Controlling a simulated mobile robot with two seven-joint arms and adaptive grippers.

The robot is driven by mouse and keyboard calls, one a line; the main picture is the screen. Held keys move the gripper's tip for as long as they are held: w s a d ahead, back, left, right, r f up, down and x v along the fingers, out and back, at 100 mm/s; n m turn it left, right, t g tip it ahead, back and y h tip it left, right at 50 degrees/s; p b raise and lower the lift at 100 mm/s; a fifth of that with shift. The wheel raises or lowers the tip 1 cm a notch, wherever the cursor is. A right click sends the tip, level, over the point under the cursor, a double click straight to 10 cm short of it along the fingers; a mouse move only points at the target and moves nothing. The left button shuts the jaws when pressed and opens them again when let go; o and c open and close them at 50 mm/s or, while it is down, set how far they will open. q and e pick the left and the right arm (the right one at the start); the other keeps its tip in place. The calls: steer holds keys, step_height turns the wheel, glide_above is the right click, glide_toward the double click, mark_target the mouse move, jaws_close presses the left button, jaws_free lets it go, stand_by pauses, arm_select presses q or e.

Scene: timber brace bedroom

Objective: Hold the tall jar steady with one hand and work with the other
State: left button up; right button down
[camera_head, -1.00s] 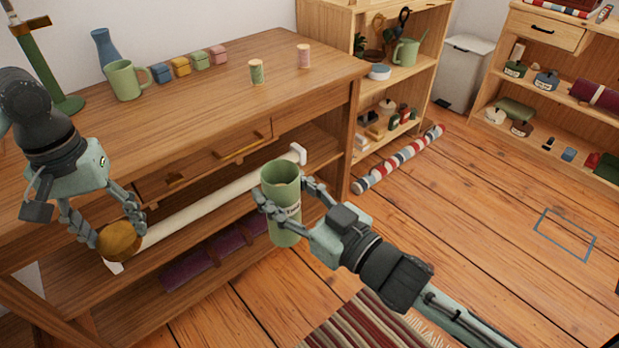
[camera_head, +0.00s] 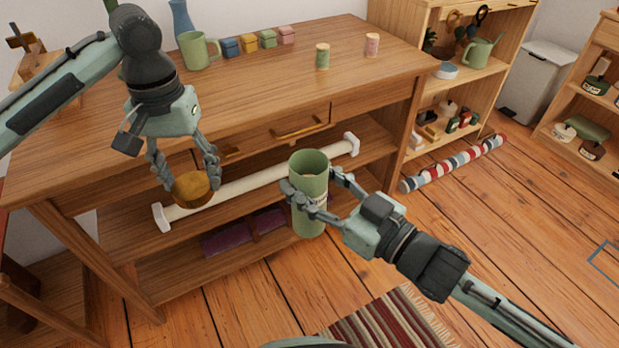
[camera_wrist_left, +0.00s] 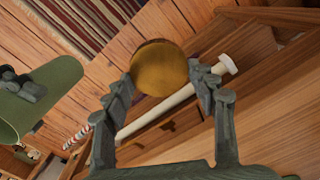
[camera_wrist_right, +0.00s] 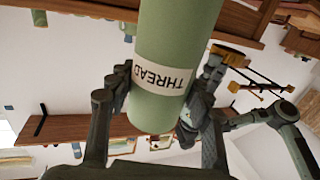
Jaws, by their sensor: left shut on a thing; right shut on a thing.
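The tall jar (camera_head: 309,192) is a green cylinder with an open top, upright in front of the workbench. Its label reads THREAD in the right wrist view (camera_wrist_right: 165,76). My right gripper (camera_head: 318,192) is shut on the jar's side, holding it in the air. My left gripper (camera_head: 188,184) is shut on a round, brownish-gold lid (camera_head: 194,190). The lid is apart from the jar, to its left. In the left wrist view the lid (camera_wrist_left: 159,68) sits between the fingertips, and the jar (camera_wrist_left: 38,98) is at the left edge.
The wooden workbench (camera_head: 130,140) stands behind both grippers. On it are a green mug (camera_head: 195,52), several small coloured boxes (camera_head: 249,43) and two spools (camera_head: 322,56). A white roll (camera_head: 250,181) lies on its shelf. A striped rug (camera_head: 392,322) lies on the floor.

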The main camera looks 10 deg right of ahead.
arm_select(q)
steer(key=s+d+r+m, duration=0.1)
steer(key=d+r+m, duration=0.2)
steer(key=d+r, duration=0.3)
steer(key=s+d+r+m, duration=0.1)
steer(key=d+r+m, duration=0.3)
steer(key=d, duration=0.9)
step_height(320, 180, up, 3)
steer(key=shift+s+d+f+m, duration=0.2)
steer(key=shift+d+m, duration=0.1)
steer(key=shift+f, duration=0.15)
steer(key=shift+f, duration=1.85)
steer(key=shift+r, duration=0.15)
steer(key=shift+f, duration=0.95)
